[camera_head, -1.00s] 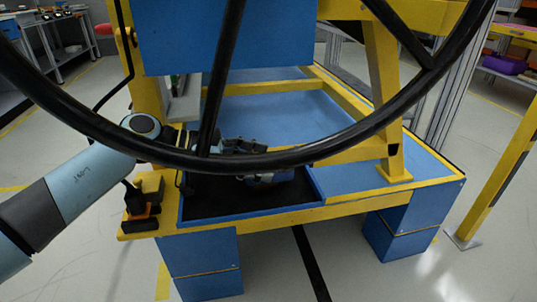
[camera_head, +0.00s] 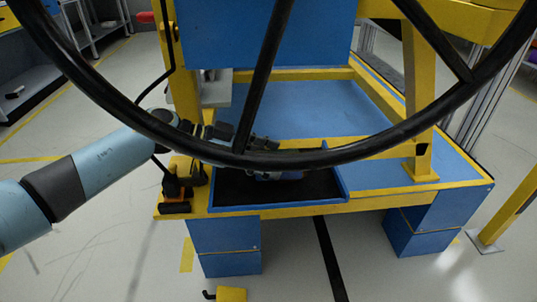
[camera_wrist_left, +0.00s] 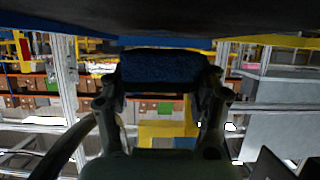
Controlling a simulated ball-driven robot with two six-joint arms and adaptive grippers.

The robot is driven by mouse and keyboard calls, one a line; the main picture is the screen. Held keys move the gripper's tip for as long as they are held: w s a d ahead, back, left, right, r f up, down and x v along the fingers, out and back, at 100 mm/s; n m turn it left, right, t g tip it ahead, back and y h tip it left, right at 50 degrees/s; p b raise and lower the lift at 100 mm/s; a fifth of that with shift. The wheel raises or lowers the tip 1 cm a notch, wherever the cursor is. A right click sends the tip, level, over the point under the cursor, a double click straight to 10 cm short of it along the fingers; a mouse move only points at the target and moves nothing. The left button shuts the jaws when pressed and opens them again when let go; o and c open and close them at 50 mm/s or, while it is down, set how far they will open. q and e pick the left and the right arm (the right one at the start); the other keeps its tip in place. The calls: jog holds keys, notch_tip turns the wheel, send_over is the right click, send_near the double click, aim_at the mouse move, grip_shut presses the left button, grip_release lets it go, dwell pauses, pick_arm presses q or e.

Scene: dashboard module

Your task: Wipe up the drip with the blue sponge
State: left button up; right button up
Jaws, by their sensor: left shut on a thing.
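The blue sponge (camera_head: 284,176) shows in the head view, partly hidden behind the black wheel rim, over the black tray floor. In the left wrist view the sponge (camera_wrist_left: 162,67) is a dark blue block between the two fingers. My left gripper (camera_wrist_left: 165,78) is shut on it. In the head view this gripper (camera_head: 262,147) is partly covered by the wheel. The black tray (camera_head: 235,187) has a blue rim. The sponge is close to the dark surface; I cannot tell whether they touch. I cannot make out the drip. My right gripper is not in view.
A large black wheel (camera_head: 380,132) crosses the head view in front of my left arm. A yellow and blue frame (camera_head: 420,110) surrounds the tray. A small black and yellow object (camera_head: 184,175) stands on the ledge left of the tray. A blue panel (camera_head: 270,40) rises behind.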

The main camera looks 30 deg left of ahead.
pick_arm(q)
jog(key=shift+w+d+r+p, duration=0.3)
jog(key=shift+w+d+p, duration=0.1)
jog(key=shift+w+d, duration=0.45)
jog(key=shift+d, duration=0.25)
jog(key=shift+w+d+r+p, duration=0.1)
jog(key=shift+w+d+p, duration=0.35)
jog(key=shift+d, duration=0.2)
jog(key=shift+w+d+r+p, duration=0.1)
jog(key=shift+w+d+p, duration=0.35)
jog(key=shift+d, duration=0.15)
jog(key=shift+w+d+f, duration=0.15)
jog(key=shift+w+d, duration=0.05)
jog(key=shift+d, duration=0.25)
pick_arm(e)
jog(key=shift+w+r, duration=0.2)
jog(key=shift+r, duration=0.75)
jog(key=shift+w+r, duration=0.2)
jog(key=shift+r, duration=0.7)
